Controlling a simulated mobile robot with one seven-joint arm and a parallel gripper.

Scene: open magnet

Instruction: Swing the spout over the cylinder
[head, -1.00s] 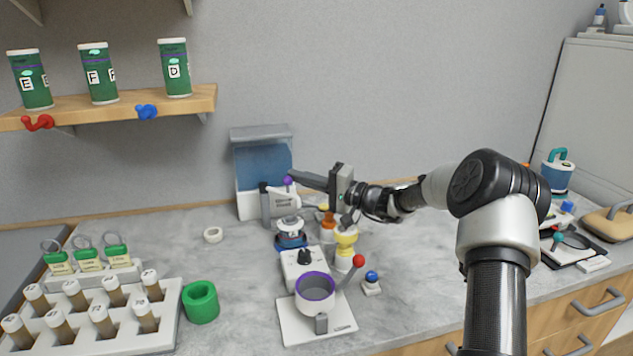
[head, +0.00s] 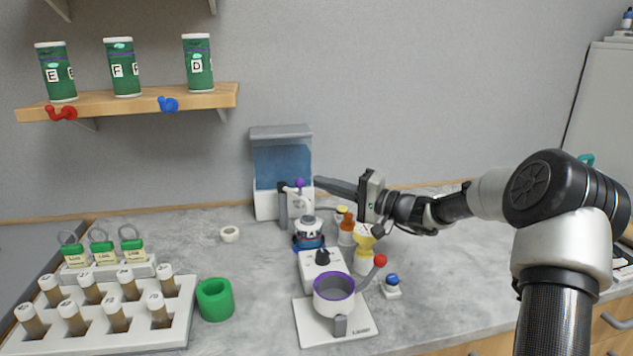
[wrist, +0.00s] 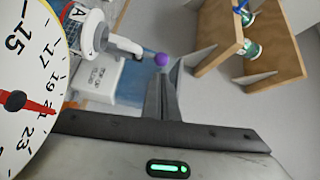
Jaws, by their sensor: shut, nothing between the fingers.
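The spout (head: 296,198) is a white arm with a purple knob (head: 299,183), beside a blue-windowed tank at the back of the counter. In the wrist view the spout (wrist: 124,45) ends near the purple knob (wrist: 160,59). A clear vessel marked A (wrist: 88,30), probably the cylinder, stands close to the spout; in the head view a vessel with a blue base (head: 309,237) stands just below and in front of it. My gripper (head: 318,182) is shut and empty, its tips just right of the knob. I cannot tell whether they touch it.
The tank (head: 282,165) stands behind the spout. Orange and yellow bottles (head: 347,232) stand below my gripper. A purple-rimmed pot (head: 334,292) is in front. A numbered dial (wrist: 25,95) fills the wrist view's left. A shelf (head: 135,101) hangs at upper left.

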